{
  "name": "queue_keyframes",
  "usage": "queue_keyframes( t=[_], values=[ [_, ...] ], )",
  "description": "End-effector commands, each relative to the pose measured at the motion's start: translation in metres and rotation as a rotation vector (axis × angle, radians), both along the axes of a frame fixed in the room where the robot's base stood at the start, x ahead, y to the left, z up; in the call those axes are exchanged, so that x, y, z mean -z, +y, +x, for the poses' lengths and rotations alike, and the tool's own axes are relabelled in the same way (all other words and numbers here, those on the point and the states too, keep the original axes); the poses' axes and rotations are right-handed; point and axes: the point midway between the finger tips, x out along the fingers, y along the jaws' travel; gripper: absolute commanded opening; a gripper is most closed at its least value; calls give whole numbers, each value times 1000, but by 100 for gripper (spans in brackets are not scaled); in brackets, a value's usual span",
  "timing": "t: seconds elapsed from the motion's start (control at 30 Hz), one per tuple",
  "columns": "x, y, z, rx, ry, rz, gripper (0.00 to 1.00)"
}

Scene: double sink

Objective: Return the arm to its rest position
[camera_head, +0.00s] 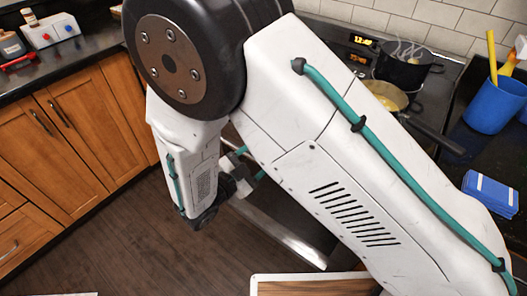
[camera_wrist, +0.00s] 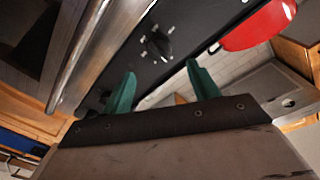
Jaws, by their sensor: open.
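My arm fills much of the camera_head view, bent at a large dark joint, with its white links hanging over the floor and across the stove side.
Wooden cabinets (camera_head: 70,130) stand at left under a dark counter. A pot (camera_head: 404,68) and a pan (camera_head: 386,96) sit on the stove. A blue cup (camera_head: 494,106) and blue sponge-like block (camera_head: 490,193) are at right. A red object (camera_wrist: 258,27) is beyond the gripper. Open floor (camera_head: 130,235) lies lower left.

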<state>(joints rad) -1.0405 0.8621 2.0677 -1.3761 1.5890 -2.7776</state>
Motion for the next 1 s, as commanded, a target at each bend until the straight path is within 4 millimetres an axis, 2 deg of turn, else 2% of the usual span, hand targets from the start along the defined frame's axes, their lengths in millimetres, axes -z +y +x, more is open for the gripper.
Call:
queue_keyframes(
  t=[0.57,0.77,0.87,1.0],
  values=[
    [0,1,-1,1,-17,19,60],
    [6,-6,-6,44,-171,230,60],
    [14,-21,-20,123,-292,385,60],
    [6,-43,-38,275,-510,624,60]
  ],
)
